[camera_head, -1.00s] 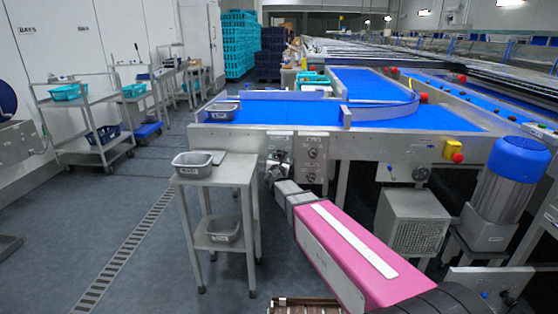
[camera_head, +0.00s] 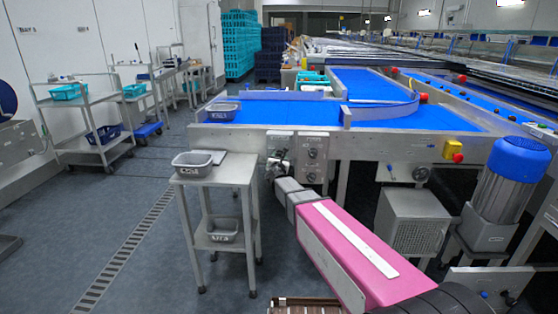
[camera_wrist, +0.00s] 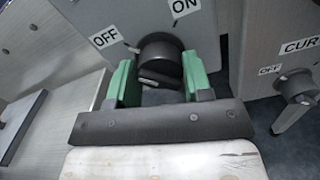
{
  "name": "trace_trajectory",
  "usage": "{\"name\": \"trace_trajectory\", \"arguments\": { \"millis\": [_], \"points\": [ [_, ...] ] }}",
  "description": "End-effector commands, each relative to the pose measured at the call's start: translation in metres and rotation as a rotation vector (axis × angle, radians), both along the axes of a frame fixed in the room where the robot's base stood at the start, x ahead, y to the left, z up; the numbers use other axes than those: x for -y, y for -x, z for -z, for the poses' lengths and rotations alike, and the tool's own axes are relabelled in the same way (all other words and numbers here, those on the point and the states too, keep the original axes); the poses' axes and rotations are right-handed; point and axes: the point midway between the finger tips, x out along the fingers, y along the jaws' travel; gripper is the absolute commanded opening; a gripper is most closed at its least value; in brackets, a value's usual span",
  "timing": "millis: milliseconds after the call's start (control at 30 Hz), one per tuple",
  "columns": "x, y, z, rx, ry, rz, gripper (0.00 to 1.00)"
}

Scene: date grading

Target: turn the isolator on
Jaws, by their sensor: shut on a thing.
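The isolator is a black rotary knob (camera_wrist: 160,58) on a grey panel, with an OFF label (camera_wrist: 105,37) at its upper left and an ON label (camera_wrist: 185,7) at its upper right. My gripper (camera_wrist: 158,82) has its two green fingers on either side of the knob and is shut on it. I cannot tell for certain which label the knob points to. In the head view my gripper (camera_head: 277,167) is at the front of the conveyor's control panel (camera_head: 280,138), and the knob is too small to make out clearly.
Another knob (camera_wrist: 297,85), labelled CUR and OFF, sits close on the right. A steel stand (camera_head: 238,170) with grey tubs stands just left of my arm. The blue conveyor (camera_head: 270,112) lies above and behind the panel. A motor (camera_head: 502,180) stands on the right.

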Motion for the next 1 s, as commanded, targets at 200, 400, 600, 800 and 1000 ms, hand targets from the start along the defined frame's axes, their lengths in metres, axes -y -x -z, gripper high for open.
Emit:
{"name": "trace_trajectory", "arguments": {
  "millis": [200,400,600,800,1000],
  "points": [
    [0.0001,0.0002,0.0002,0.004,-0.114,0.000,0.22],
    [0.0003,0.0002,0.0003,0.010,-0.284,0.000,0.22],
    [0.0006,0.0003,0.0005,0.016,-0.475,0.000,0.22],
    [0.0007,0.0003,0.0008,0.022,-0.664,0.000,0.22],
    [0.0009,0.0003,0.0010,0.028,-0.854,0.000,0.22]
  ]
}}
